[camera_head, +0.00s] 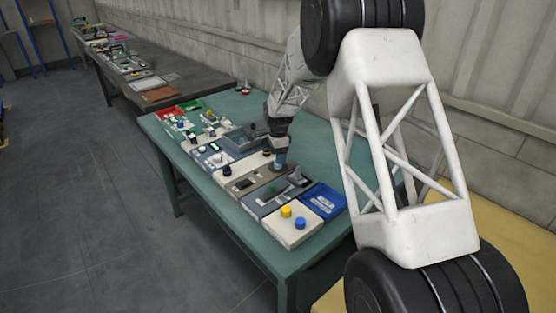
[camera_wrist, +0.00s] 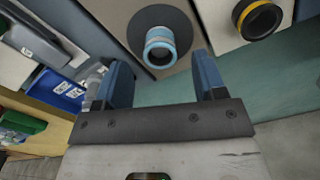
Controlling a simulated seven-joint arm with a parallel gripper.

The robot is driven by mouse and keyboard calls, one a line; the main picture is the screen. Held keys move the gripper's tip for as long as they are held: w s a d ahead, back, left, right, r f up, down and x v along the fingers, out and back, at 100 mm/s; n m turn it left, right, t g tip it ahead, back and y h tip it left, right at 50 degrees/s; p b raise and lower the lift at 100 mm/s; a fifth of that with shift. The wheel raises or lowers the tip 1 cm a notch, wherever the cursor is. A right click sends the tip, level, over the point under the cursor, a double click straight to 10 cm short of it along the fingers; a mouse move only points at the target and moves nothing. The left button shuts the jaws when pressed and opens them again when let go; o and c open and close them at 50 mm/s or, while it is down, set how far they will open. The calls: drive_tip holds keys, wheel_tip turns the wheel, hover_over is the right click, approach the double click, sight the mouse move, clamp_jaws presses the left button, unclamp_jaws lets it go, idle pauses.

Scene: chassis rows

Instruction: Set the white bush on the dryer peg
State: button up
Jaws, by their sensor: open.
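My gripper (camera_head: 279,163) is over the near part of the green table, with its blue fingers apart. In the wrist view my gripper (camera_wrist: 164,72) is open and empty. A pale blue hollow ring or sleeve (camera_wrist: 161,56) stands upright on a dark round disc (camera_wrist: 138,22), just beyond the gap between the fingers and apart from them. Its top opening faces the camera. I cannot tell whether it is the white bush, as it looks pale blue. I cannot pick out the dryer peg for certain.
A black ring with a yellow band (camera_wrist: 257,18) sits on a white panel to the right. A blue bin (camera_head: 323,201) and a white block with yellow and blue knobs (camera_head: 293,228) stand at the near end. Trays and panels form a row. The table's back strip (camera_head: 318,150) is clear.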

drive_tip(key=shift+r, duration=2.35)
drive_tip(key=shift+r, duration=0.1)
wheel_tip(320, 180, up, 7)
